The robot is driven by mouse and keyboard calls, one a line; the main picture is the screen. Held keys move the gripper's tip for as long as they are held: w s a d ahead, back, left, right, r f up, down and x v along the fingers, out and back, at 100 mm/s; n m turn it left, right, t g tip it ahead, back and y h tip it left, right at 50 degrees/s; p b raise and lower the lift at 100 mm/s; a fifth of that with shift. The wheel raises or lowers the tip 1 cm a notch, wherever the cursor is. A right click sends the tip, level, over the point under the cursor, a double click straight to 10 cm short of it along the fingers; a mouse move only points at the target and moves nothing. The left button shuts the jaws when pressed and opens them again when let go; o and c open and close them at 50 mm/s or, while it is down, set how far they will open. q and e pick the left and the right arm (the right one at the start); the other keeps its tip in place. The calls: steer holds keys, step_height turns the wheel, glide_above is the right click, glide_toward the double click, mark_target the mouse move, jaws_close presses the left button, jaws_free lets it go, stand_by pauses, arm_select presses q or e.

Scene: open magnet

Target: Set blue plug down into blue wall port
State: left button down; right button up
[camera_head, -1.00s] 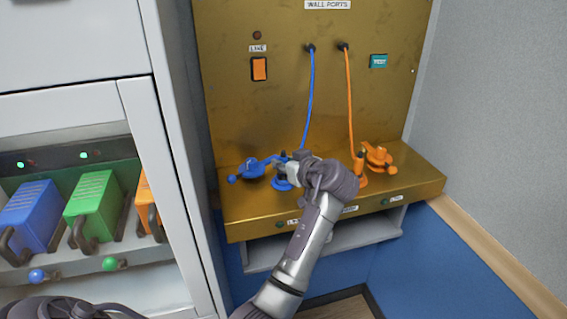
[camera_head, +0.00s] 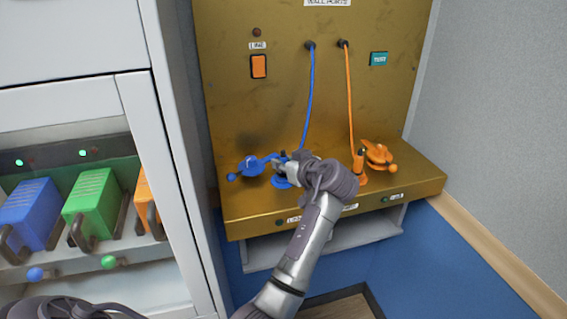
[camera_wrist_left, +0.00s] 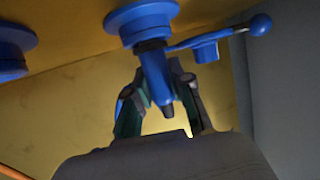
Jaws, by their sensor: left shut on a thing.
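My left gripper (camera_head: 283,165) is shut on the blue plug, above the brass shelf. The wrist view shows the plug (camera_wrist_left: 156,76) between its fingers (camera_wrist_left: 158,88). One end is dark; the other, with a dark collar, meets or overlaps a round blue base (camera_wrist_left: 140,18). I cannot tell whether it is seated. In the head view a blue base (camera_head: 281,183) shows under the gripper, and a blue lever piece (camera_head: 250,167) with a ball is left of it. Another blue round piece (camera_wrist_left: 10,48) is cut off in the wrist view. My right gripper is not identifiable.
A blue cable (camera_head: 309,100) runs from the brass panel down behind my gripper. An orange plug (camera_head: 360,168) with cable stands right of my wrist, beside an orange lever piece (camera_head: 378,153). A cabinet (camera_head: 150,130) is close at left; the shelf (camera_head: 420,182) is clear at far right.

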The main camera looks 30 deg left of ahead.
arm_select(q)
steer(key=c, duration=1)
jaws_free()
steer(key=shift+o, duration=0.2)
steer(key=shift+d, duration=0.1)
steer(key=v, duration=0.7)
steer(key=shift+s+d+r, duration=0.1)
steer(key=shift+d, duration=0.05)
